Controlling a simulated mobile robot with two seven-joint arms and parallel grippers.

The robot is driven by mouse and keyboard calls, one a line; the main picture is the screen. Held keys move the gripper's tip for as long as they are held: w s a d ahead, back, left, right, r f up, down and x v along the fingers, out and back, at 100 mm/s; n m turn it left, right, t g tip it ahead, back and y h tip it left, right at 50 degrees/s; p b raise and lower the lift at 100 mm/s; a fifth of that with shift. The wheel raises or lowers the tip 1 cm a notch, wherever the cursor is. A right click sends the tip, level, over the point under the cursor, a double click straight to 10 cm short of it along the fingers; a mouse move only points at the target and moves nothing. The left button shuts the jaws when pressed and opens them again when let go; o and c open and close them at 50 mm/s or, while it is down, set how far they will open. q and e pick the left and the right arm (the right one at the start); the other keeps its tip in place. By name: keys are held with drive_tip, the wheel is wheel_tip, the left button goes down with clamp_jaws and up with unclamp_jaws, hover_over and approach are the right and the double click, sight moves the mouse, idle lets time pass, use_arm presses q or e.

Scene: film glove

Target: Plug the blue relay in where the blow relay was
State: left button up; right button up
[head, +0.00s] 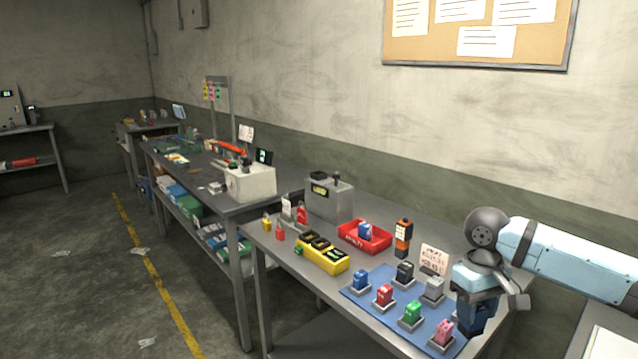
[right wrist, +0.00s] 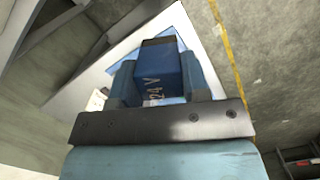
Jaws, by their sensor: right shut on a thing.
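My right gripper (head: 474,312) is at the right end of the bench, over the right edge of the blue mat (head: 373,296). It is shut on a blue relay (right wrist: 158,76) marked "24 V", held between both fingers in the right wrist view. On the mat stand relays in grey sockets: blue (head: 361,279), red (head: 384,294), green (head: 412,312), pink (head: 444,330), black (head: 404,271) and grey (head: 433,288). My arm and gripper hide part of the mat's right side, so I cannot tell whether an empty socket is there. My left gripper is out of view.
A red tray (head: 376,246) behind the mat holds another blue relay (head: 365,231). A handwritten card (head: 434,258) stands at the mat's back. An orange-black meter (head: 403,238), a yellow rack (head: 322,258) and a grey tester (head: 328,203) stand further left.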

drive_tip(key=s+a+f+m, duration=0.2)
drive_tip(key=a+f+m, duration=0.1)
drive_tip(key=a+f, duration=0.25)
drive_tip(key=s+r+p, duration=0.8)
drive_tip(key=s+p, duration=0.1)
drive_tip(key=p, duration=0.3)
drive_tip(key=shift+s+d+r+p, duration=0.2)
drive_tip(key=shift+s+p, duration=0.1)
